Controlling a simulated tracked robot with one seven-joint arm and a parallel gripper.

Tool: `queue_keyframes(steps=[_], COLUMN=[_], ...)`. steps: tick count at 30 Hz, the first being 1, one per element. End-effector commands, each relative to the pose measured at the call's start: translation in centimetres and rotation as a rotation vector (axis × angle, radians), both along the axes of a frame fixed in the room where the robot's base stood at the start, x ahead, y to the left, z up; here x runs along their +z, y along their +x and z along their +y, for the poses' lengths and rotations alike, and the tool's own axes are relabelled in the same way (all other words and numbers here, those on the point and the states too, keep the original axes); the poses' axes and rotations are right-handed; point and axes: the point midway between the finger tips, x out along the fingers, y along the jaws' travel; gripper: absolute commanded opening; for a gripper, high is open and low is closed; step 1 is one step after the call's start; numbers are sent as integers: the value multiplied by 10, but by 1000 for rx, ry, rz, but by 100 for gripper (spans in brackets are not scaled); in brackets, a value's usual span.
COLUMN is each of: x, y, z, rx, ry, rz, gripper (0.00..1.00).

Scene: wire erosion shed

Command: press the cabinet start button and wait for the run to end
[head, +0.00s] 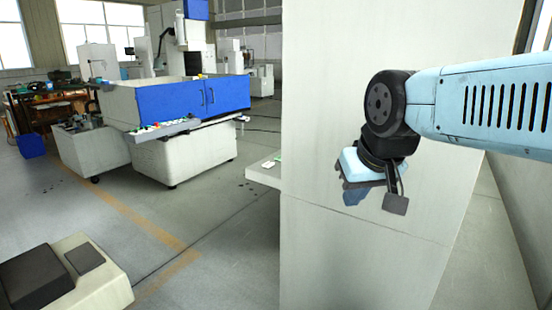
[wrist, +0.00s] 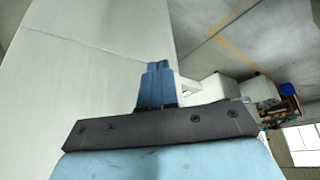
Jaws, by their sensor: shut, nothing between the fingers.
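The cabinet (head: 345,100) is the tall pale panelled body in the middle of the head view. My gripper (head: 354,198) is in front of its face, fingers pointing down, with a faint dark reflection or shadow beside it. In the wrist view my gripper (wrist: 157,68) has its two blue fingers together and empty. The cabinet face (wrist: 85,85) fills the left of that view. I cannot tell whether the fingers touch it. No start button can be made out on the visible face. A pale ledge (head: 262,172) with a small green mark juts from the cabinet's left edge.
A machine with a blue-fronted tank (head: 190,102) stands at the back left. A cluttered workbench (head: 45,105) is beyond it. A low pale unit with a dark top (head: 100,290) is at the front left. Open floor (head: 215,225) with a yellow line lies between.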

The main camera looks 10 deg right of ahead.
Motion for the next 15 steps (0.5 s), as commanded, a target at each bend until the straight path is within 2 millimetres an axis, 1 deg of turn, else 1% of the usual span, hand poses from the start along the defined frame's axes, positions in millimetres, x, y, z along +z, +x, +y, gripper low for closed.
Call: queue_keyframes(steps=[8,11,14,15], x=[3,9,19,25], y=[3,13,32,41], z=[0,1,3,4], rx=[3,9,19,24], ry=[3,11,26,34], rz=[-1,-4,-10,-15], gripper=[0,0,0,0])
